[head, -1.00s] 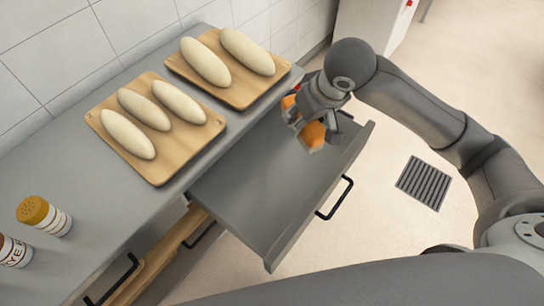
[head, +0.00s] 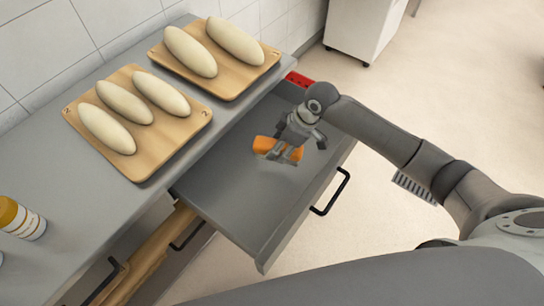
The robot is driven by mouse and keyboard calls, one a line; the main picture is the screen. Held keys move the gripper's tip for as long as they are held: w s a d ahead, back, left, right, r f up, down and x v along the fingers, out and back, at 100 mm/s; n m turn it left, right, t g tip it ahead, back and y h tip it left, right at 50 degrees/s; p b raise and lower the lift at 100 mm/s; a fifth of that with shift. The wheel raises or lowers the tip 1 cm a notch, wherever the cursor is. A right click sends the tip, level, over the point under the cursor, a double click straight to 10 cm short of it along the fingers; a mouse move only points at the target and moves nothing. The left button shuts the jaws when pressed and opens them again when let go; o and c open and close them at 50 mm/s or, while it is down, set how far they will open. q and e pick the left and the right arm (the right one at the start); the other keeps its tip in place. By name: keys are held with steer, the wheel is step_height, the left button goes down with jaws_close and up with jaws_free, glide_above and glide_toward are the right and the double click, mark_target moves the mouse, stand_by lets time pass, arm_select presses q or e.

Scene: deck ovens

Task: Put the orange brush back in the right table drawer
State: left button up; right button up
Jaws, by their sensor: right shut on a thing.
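The right table drawer (head: 225,195) is pulled open and its grey floor is mostly bare. The orange brush (head: 264,145) is inside the drawer outline, toward its far half. My right gripper (head: 287,155) points down over the brush and is shut on it. The gripper hides the brush's middle, and orange shows on both sides of the fingers. I cannot tell whether the brush touches the drawer floor. My left gripper is out of view.
Two wooden boards (head: 141,170) (head: 228,92) with dough loaves lie on the grey counter (head: 60,190). A shaker jar (head: 22,220) stands at the left. A red item (head: 298,79) shows by the drawer's far end. The drawer's black handle (head: 333,193) sticks out over the floor.

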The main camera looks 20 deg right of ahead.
steer(key=shift+f, duration=3.1)
steer(key=shift+f, duration=0.1)
steer(key=o, duration=1.1)
steer(key=shift+c, duration=0.2)
steer(key=v, duration=1.2)
